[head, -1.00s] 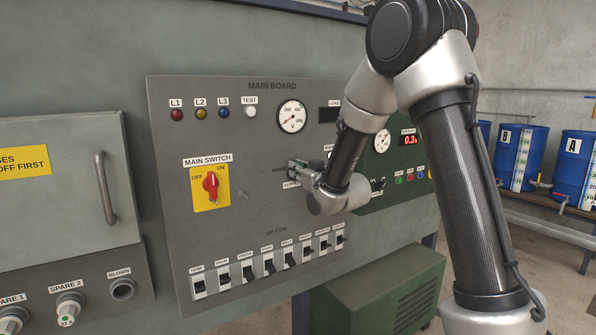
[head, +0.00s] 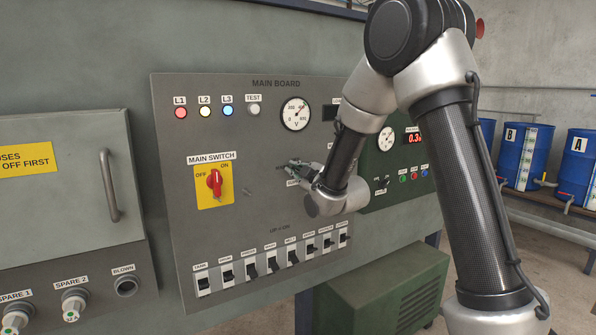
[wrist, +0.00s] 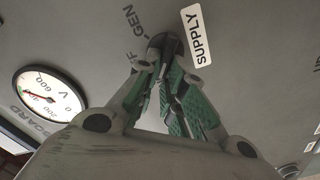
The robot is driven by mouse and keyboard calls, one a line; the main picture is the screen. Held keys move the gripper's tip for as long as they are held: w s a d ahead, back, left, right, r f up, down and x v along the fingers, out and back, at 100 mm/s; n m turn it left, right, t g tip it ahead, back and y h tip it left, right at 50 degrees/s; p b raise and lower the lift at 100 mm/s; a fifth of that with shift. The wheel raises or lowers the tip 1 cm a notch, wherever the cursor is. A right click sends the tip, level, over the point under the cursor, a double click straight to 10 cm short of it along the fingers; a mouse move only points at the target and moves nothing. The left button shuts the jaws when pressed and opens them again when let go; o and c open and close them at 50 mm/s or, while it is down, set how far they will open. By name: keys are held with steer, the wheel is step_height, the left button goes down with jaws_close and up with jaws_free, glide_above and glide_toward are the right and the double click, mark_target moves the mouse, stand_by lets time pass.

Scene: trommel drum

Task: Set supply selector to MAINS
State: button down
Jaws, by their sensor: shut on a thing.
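The supply selector (wrist: 163,42) is a dark knob on the grey main board, by the SUPPLY label (wrist: 195,35) in the wrist view. My gripper (wrist: 166,62) is shut on it, the green-padded fingers closed around the knob. GEN and part of OFF are readable beside it; a MAINS mark is hidden, and I cannot tell where the knob points.
The red main switch (head: 214,184) sits left of my gripper, with a row of breakers (head: 270,264) below. Lamps L1 (head: 181,113), L2 (head: 205,112) and L3 (head: 228,111) are lit above. The voltmeter (head: 296,114) needle points up and right. A green panel (head: 400,185) stands to the right.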

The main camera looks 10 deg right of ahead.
steer(key=shift+a+f+n, duration=0.1)
steer(key=shift+n, duration=0.8)
steer(key=c, duration=1.5)
jaws_free()
steer(key=shift+s, duration=0.15)
steer(key=v, duration=0.7)
steer(key=shift+s, duration=0.1)
